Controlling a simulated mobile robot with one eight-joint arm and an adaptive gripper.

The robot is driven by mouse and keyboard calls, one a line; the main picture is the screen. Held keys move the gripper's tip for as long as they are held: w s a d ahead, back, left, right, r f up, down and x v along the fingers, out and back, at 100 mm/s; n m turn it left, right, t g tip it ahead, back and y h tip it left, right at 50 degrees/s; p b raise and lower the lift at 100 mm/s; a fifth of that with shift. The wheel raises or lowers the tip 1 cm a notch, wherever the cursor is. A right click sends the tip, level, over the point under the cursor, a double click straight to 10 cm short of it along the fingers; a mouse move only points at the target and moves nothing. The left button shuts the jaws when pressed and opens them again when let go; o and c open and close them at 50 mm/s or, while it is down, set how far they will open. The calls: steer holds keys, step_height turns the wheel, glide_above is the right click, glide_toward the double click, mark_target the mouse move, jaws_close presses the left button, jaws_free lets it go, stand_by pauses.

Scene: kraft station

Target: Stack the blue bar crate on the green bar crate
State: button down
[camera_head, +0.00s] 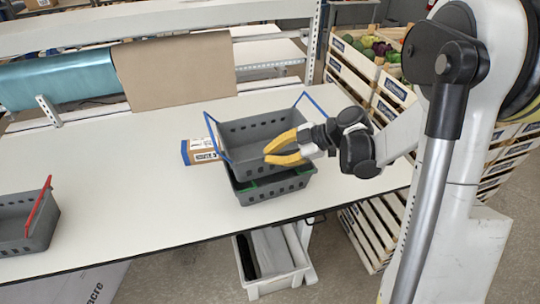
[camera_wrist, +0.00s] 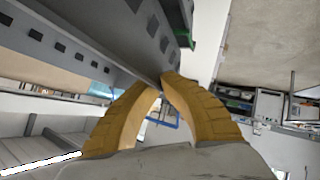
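The blue bar crate (camera_head: 262,131) is a grey crate with perforated walls and blue bars raised at both ends. It is directly above the green bar crate (camera_head: 272,189), a similar grey crate on the table with green bar parts showing near its rim. The two look closely aligned; I cannot tell whether the upper one bears fully on the lower. My gripper (camera_head: 266,155) has yellow fingers on either side of the upper crate's front wall, closed at its rim. In the wrist view, the fingertips (camera_wrist: 161,80) meet at the grey wall, and a blue bar (camera_wrist: 165,122) shows between the fingers.
A red bar crate (camera_head: 26,222) is at the table's left. Brown paper (camera_head: 180,75) hangs at the back. Vegetable crates (camera_head: 375,75) stand right of the table.

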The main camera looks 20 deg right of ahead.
steer(key=shift+f, duration=0.25)
steer(key=c, duration=2.1)
jaws_free()
steer(key=o, duration=0.6)
steer(key=shift+c, duration=0.2)
steer(key=v, duration=1.2)
steer(key=s+a+f+m+t+h+b, duration=0.1)
steer(key=s+a+f+m+h+b, duration=0.2)
steer(key=s+f+m+b, duration=0.4)
steer(key=s+a+f+m+h+b, duration=0.3)
steer(key=s+f+m+h+b, duration=0.3)
steer(key=m, duration=0.5)
steer(key=s+f+b, duration=0.1)
steer(key=s+b, duration=0.1)
steer(key=b, duration=0.1)
steer(key=shift+a+f+t+h, duration=0.3)
steer(key=shift+a+t, duration=0.05)
steer(key=shift+t, duration=0.05)
